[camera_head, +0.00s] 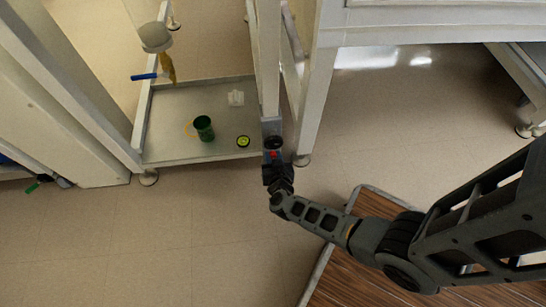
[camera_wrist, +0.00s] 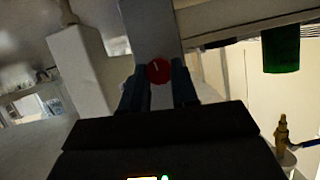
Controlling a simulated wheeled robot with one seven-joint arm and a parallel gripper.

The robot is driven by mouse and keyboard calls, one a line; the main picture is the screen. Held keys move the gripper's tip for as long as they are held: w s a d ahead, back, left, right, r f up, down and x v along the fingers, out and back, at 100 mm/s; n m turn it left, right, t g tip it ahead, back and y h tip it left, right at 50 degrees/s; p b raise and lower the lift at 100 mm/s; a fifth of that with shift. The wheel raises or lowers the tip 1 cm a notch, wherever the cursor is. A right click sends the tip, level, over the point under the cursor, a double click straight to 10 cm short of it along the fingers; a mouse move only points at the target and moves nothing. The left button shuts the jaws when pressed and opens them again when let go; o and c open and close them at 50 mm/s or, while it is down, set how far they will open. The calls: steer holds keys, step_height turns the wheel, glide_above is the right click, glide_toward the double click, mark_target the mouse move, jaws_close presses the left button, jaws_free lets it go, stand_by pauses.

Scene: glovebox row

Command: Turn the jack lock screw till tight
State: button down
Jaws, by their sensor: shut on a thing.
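The jack lock screw shows as a round red knob (camera_wrist: 158,71) with a short white mark on its face. It sits on a grey upright plate (camera_wrist: 150,25) in the wrist view. In the head view the red knob (camera_head: 273,155) is a small spot low on the grey bracket, below a black round part (camera_head: 273,142). My gripper (camera_head: 276,170) reaches it from the front. In the wrist view the two dark fingers of my gripper (camera_wrist: 157,85) are shut on the red knob, one on each side.
A low tray shelf (camera_head: 175,150) left of the bracket holds a green cup (camera_head: 204,128), a yellow-green disc (camera_head: 243,141) and a white piece (camera_head: 236,98). White frame legs (camera_head: 315,105) stand close right. Open floor (camera_head: 400,120) lies to the right.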

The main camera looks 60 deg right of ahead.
steer(key=shift+s+f+m+t+y+b, duration=0.1)
steer(key=shift+m+t+y+b, duration=0.25)
steer(key=shift+m, duration=0.35)
steer(key=c, duration=0.9)
jaws_free()
steer(key=shift+o, duration=0.2)
steer(key=p+v, duration=0.4)
steer(key=v, duration=0.3)
steer(key=shift+s+a, duration=0.25)
